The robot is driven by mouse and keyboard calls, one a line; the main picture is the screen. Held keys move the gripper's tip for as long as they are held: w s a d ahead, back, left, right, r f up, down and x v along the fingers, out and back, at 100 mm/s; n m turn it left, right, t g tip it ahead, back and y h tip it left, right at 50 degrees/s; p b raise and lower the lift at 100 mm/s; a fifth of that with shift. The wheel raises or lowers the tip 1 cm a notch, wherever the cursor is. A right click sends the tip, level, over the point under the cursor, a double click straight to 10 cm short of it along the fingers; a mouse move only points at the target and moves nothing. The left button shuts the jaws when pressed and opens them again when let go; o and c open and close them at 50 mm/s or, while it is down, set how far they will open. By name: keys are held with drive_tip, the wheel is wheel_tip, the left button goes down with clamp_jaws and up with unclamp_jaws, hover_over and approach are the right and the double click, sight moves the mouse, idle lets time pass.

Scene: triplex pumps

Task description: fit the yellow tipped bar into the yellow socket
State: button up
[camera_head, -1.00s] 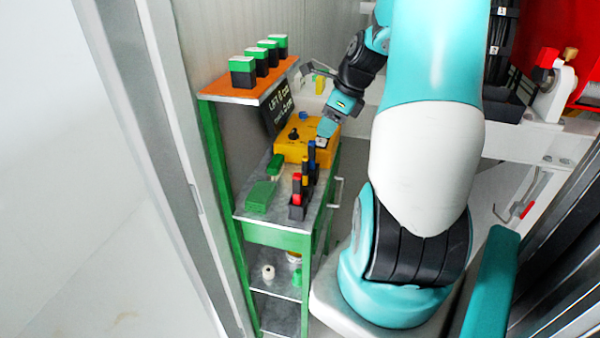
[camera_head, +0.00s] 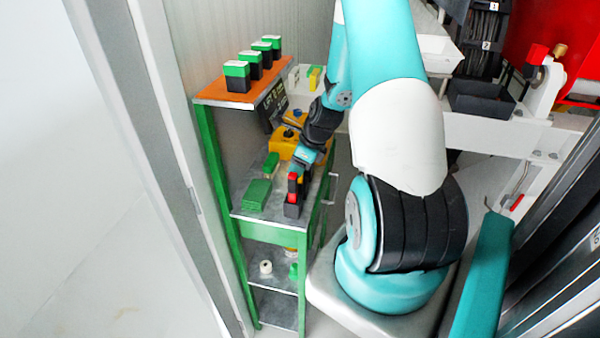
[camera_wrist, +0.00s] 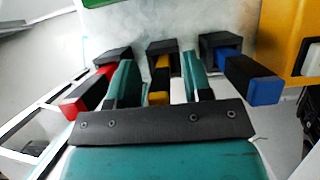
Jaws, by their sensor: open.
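In the wrist view the yellow tipped bar (camera_wrist: 160,75) stands in the middle one of a row of black holders (camera_wrist: 162,46). My gripper (camera_wrist: 159,85) is open, with one teal finger on each side of the bar. Gaps show between the bar and both fingers, and the gripper's front plate hides part of the bar's near end. In the head view my gripper (camera_head: 302,166) is over the row of holders, and my arm hides the yellow bar. I cannot make out the yellow socket in either view.
A red tipped bar (camera_wrist: 85,92) stands left of the gripper and a blue tipped bar (camera_wrist: 250,80) stands right of it, both close to the fingers. A yellow box (camera_head: 284,146) is behind on the green cart. Green blocks (camera_head: 257,194) lie to the left.

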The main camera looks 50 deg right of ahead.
drive_tip(key=shift+w+f, duration=0.1)
drive_tip(key=shift+f, duration=0.1)
clamp_jaws()
drive_tip(key=shift+r, duration=0.1)
